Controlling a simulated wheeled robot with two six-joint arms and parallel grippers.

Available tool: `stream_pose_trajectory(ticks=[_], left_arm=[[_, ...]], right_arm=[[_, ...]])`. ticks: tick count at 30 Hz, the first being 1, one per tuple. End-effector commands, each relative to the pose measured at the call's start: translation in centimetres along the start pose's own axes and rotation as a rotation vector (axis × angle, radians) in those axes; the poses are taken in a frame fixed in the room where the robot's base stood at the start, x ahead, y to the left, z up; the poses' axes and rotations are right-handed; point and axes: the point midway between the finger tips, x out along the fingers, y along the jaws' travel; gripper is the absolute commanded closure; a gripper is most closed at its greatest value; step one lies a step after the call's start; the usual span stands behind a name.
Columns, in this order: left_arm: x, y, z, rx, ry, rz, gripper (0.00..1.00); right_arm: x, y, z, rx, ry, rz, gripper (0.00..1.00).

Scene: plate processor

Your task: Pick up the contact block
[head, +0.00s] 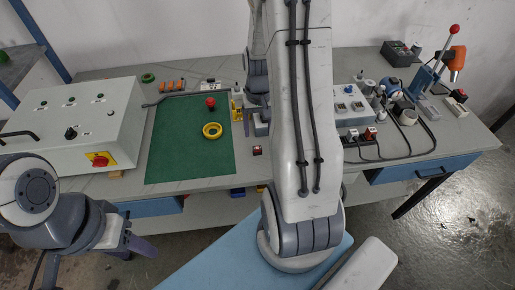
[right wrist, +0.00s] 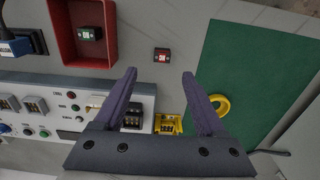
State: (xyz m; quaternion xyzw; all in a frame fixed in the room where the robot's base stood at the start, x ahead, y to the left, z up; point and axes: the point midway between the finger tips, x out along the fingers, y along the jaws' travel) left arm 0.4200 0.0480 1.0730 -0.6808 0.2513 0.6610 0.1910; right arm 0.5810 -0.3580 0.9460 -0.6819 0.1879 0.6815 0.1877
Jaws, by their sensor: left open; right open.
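A small dark block with red edges and a pale label, which looks like the contact block (right wrist: 162,54), lies on the grey table. It also shows in the head view (head: 258,150), just right of the green mat. In the right wrist view my right gripper (right wrist: 160,74) is open and empty, and the block shows just beyond and between its fingertips, apart from them. A similar block with a green top (right wrist: 88,33) sits inside a red bin (right wrist: 111,50). My left gripper (head: 130,247) is open and empty at the lower left, in front of the table.
A control box (head: 75,125) stands left; cabled devices and a red-knobbed lever (head: 454,29) stand right.

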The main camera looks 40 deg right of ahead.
Motion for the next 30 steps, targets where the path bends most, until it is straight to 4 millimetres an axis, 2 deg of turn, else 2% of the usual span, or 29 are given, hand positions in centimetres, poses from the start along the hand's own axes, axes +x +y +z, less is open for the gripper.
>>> stream_pose_trajectory(ticks=[4, 13, 21, 30], left_arm=[[-0.1, 0.0, 0.0, 0.000, 0.000, 0.000, 0.50], [-0.5, 0.0, 0.0, 0.000, 0.000, 0.000, 0.50], [-1.1, 0.1, -0.1, 0.000, 0.000, 0.000, 0.50], [-1.1, 0.1, -0.1, 0.000, 0.000, 0.000, 0.50]], right_arm=[[2.5, 0.0, 0.1, 0.000, -0.005, 0.000, 0.28], [5.0, -0.2, 0.2, -0.002, -0.005, 0.000, 0.28], [8.6, -0.3, 0.1, -0.001, -0.004, 0.000, 0.28], [9.2, -0.3, 0.0, -0.001, 0.000, 0.000, 0.28]])
